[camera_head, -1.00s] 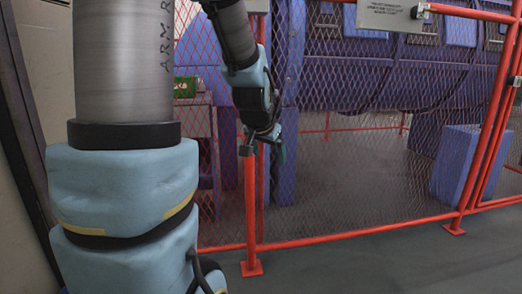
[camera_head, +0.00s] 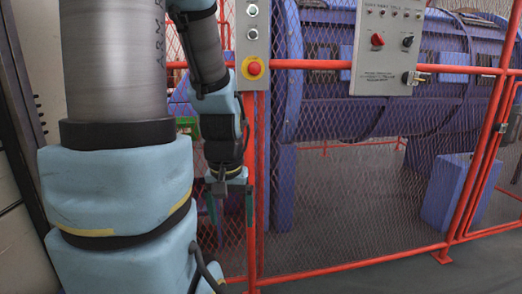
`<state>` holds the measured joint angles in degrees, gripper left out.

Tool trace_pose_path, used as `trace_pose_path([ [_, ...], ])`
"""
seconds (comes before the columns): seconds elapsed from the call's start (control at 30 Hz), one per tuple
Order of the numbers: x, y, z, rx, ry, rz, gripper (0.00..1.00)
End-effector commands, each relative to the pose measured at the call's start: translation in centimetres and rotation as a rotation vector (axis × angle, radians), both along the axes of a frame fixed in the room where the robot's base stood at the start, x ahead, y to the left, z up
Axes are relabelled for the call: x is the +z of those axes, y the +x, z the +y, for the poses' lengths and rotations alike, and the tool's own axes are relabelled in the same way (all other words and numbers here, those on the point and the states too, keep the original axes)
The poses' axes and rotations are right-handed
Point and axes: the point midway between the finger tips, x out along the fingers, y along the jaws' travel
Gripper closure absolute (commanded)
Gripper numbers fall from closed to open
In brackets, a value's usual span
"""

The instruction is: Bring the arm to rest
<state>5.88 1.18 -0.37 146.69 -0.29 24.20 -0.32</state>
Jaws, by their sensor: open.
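My arm fills the left of the head view, with a thick grey link and light blue joints. Its far part hangs down in front of the red mesh fence. My gripper (camera_head: 229,205) is at its lower end, pointing down, with two dark green fingers apart and nothing seen between them. It is close in front of the fence, left of a red post (camera_head: 256,190); I cannot tell whether it touches the mesh.
A grey button box with a red stop button (camera_head: 254,69) is on the post just right of my arm. A control panel (camera_head: 387,45) with knobs hangs on the fence. The purple strander (camera_head: 320,95) and a purple block (camera_head: 447,190) stand behind. Floor shows at lower right.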

Motion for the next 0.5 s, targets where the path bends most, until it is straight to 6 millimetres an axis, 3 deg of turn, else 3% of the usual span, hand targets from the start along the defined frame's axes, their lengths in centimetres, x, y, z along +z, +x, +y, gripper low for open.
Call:
trace_pose_path([
  [0.03, 3.4, 0.0, 0.0, 0.000, 0.000, 0.000, 0.10],
  [0.3, 11.9, 0.0, 0.0, -0.001, 0.000, -0.001, 0.10],
  [0.5, 16.6, 0.0, 0.0, -0.001, 0.000, -0.001, 0.10],
])
